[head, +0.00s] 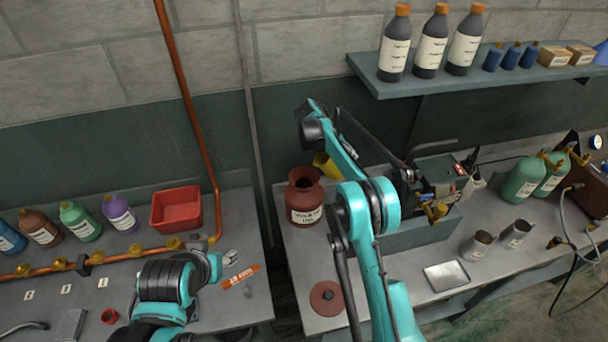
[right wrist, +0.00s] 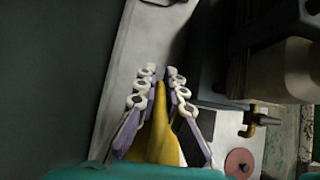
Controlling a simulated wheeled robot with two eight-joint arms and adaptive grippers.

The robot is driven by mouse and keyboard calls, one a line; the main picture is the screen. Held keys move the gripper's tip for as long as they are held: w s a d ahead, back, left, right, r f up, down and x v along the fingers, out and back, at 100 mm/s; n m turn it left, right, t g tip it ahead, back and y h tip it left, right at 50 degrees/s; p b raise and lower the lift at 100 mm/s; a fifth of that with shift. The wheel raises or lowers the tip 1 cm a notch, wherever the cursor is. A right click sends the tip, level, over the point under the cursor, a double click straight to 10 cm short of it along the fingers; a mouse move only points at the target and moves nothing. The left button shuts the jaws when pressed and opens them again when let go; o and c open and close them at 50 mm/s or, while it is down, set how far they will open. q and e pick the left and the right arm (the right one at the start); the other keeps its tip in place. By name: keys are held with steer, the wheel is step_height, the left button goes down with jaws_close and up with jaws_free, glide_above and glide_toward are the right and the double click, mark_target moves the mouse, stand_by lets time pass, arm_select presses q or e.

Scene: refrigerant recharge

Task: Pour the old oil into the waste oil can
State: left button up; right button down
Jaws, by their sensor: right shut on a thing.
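A dark red can with a white label (head: 305,197), its mouth open at the top, stands on the right bench; its label is too small to read surely. My right gripper (right wrist: 160,78) is shut on a yellow container (right wrist: 163,135). In the head view the yellow container (head: 325,165) hangs tilted just behind and right of the can's mouth, partly hidden by my arm. Whether any oil is in it or flowing cannot be seen. My left gripper (head: 229,258) is low over the left bench; its fingers are too small to judge.
A round red lid (head: 327,298) lies before the can. An orange labelled tube (head: 241,276) lies near my left gripper. A red bin (head: 176,209) and several bottles stand on the left bench. A machine with brass fittings (head: 436,211) stands right of my right arm, beneath a shelf (head: 400,87).

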steer(key=shift+a+r+h, duration=0.35)
steer(key=shift+r+h, duration=0.35)
steer(key=shift+s+a+f+h+b, duration=0.1)
steer(key=shift+h+b, duration=0.2)
steer(key=shift+a+r+t+h+b, duration=0.2)
steer(key=shift+a+t+h+b, duration=0.1)
steer(key=shift+h, duration=0.3)
steer(key=shift+s+a+r+h+b, duration=0.15)
steer(key=shift+r+h+b, duration=0.15)
steer(key=shift+r, duration=0.15)
steer(key=shift+a+r+h+b, duration=0.15)
steer(key=shift+r+h, duration=0.15)
steer(key=shift+r, duration=0.1)
steer(key=shift+a+r+t+h+b, duration=0.1)
steer(key=shift+a+t+h+b, duration=0.2)
steer(key=shift+h+b, duration=0.25)
steer(key=shift+s+a+b, duration=0.1)
steer(key=shift+b, duration=0.2)
steer(key=shift+a+h, duration=0.15)
steer(key=shift+h, duration=0.2)
steer(key=shift+s+a+r+t+h+b, duration=0.2)
steer(key=shift+a+r+h+b, duration=0.35)
steer(key=shift+a, duration=0.25)
steer(key=shift+s+a+r+t+h+b, duration=0.1)
steer(key=shift+s+a+r+h+b, duration=0.2)
steer(key=shift+a+b, duration=0.4)
steer(key=shift+a+r+h, duration=0.25)
steer(key=shift+a+h, duration=0.05)
steer(key=shift+h, duration=0.15)
